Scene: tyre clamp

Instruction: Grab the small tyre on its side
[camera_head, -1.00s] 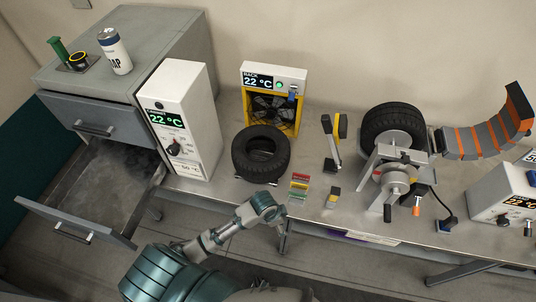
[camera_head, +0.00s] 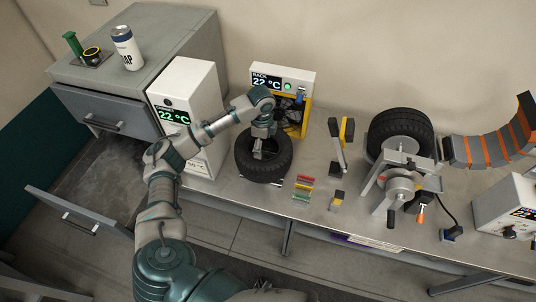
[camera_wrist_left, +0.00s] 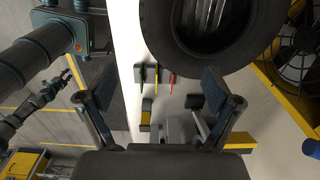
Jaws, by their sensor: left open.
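A small black tyre (camera_head: 279,167) lies on its side on the grey bench in front of the yellow fan rack. My left gripper (camera_head: 262,148) is over it in the head view, and the arm hides part of the tyre's top. In the left wrist view the tyre (camera_wrist_left: 258,50) shows at the top, beyond the fingertips. My left gripper (camera_wrist_left: 160,88) is open there with nothing between its fingers. My right gripper is not in view.
The fan rack (camera_head: 304,104) and a white cabinet (camera_head: 208,160) stand close to the tyre. Small coloured blocks (camera_head: 303,188) lie to its right. Another tyre (camera_head: 402,128) stands upright in a clamp (camera_head: 398,186) further right.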

